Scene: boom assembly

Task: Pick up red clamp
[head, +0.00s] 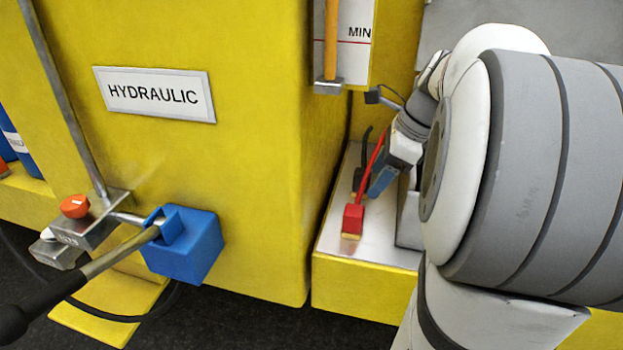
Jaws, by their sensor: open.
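The red clamp (353,220) rests on the pale top of a yellow ledge, right of the large yellow housing. A red cable or handle rises from it toward the upper right. My gripper (379,184) is open, just right of and above the red clamp, with a blue fingertip pointing down toward the ledge. I see no hold on the clamp; the gap between the jaws is largely hidden by the gripper itself. My arm covers the right side of the head view.
A dark clamp or cable (361,170) stands behind the red one. The yellow housing (240,180) with a HYDRAULIC label forms a wall at left. A grey box (408,222) sits right of the clamp. A blue block (190,245) on a lever is at lower left.

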